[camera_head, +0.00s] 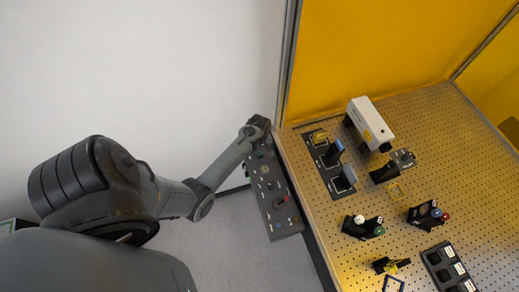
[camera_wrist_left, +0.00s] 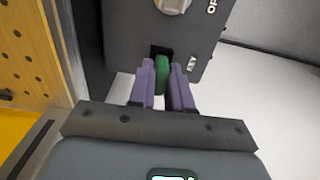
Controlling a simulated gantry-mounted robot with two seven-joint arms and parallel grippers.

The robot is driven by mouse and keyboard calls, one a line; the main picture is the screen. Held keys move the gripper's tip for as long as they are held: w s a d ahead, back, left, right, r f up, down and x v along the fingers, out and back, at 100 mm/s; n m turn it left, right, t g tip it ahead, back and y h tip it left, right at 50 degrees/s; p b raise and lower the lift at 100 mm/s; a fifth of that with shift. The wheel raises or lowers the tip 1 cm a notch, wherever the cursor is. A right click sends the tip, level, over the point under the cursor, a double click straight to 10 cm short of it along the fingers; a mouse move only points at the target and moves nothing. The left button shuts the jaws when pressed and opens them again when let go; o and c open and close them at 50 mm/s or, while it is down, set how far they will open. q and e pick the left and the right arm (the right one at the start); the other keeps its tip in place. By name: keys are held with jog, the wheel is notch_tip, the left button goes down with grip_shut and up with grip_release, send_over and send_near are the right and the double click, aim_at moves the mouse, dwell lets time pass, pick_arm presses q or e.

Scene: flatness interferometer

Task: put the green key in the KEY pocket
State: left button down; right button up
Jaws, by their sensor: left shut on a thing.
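The green key (camera_wrist_left: 162,73) is between the two purple fingertips of my left gripper (camera_wrist_left: 164,84) in the left wrist view. The gripper is shut on it. The key's far end is at a dark square opening, the KEY pocket (camera_wrist_left: 160,51), in a dark panel; how deep it sits I cannot tell. A small white label is beside the pocket. In the head view my left gripper (camera_head: 259,122) is at the top end of the dark panel (camera_head: 281,231), and the key is hidden there. My right gripper is not in view.
The panel hangs beside the perforated table (camera_head: 322,225). A red-marked control (camera_head: 284,199) is on the panel. On the table are a white box (camera_head: 370,124), a dark tray with blocks (camera_head: 318,155), and several small fixtures. Yellow walls stand behind.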

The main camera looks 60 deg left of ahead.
pick_arm(q)
jog(key=shift+f, duration=0.1)
jog(key=c, duration=1)
grip_release()
notch_tip(320, 180, up, 5)
jog(key=p, duration=0.5)
jog(key=shift+r+p, duration=1)
jog(key=shift+p, duration=0.25)
